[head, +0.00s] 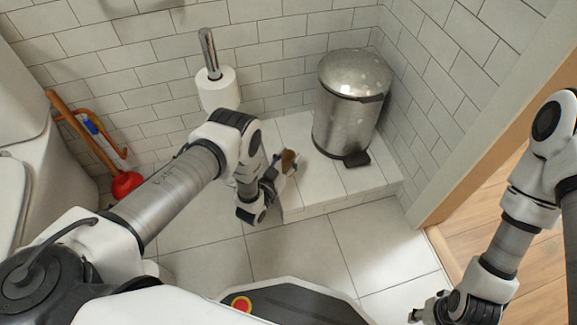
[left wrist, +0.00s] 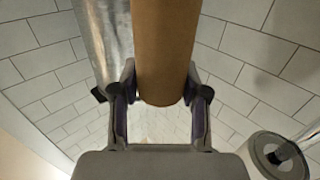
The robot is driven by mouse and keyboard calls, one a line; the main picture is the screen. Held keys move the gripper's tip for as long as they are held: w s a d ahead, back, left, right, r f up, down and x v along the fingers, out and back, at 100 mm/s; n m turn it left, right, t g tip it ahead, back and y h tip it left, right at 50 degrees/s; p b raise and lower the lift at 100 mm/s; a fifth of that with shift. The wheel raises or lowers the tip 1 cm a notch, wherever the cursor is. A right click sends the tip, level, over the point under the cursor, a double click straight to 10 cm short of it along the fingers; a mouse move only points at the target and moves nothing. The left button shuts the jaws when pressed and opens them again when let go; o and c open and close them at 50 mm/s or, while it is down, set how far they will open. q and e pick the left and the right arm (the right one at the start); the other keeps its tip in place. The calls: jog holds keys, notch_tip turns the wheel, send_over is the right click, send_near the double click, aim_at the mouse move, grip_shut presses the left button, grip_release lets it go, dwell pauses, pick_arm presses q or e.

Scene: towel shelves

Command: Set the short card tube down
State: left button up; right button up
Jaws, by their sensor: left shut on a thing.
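I cannot tell whether the tube touches the ledge. My right gripper (head: 428,310) is low at the lower right, far from the tube, and its fingers are too unclear to read.
A metal pedal bin (head: 348,105) stands on the tiled ledge (head: 335,178), right of the tube. A red plunger (head: 126,184) leans at the left. Bare ledge lies in front of the bin.

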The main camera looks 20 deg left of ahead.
pick_arm(q)
notch_tip(320, 180, down, 3)
jog(key=shift+r+b, duration=0.1)
jog(key=shift+b, duration=0.4)
jog(key=shift+r, duration=0.15)
jog(key=shift+f, duration=0.2)
jog(key=o, duration=1.1)
pick_arm(e)
jog(key=shift+f, duration=0.95)
pick_arm(q)
jog(key=shift+r, duration=0.1)
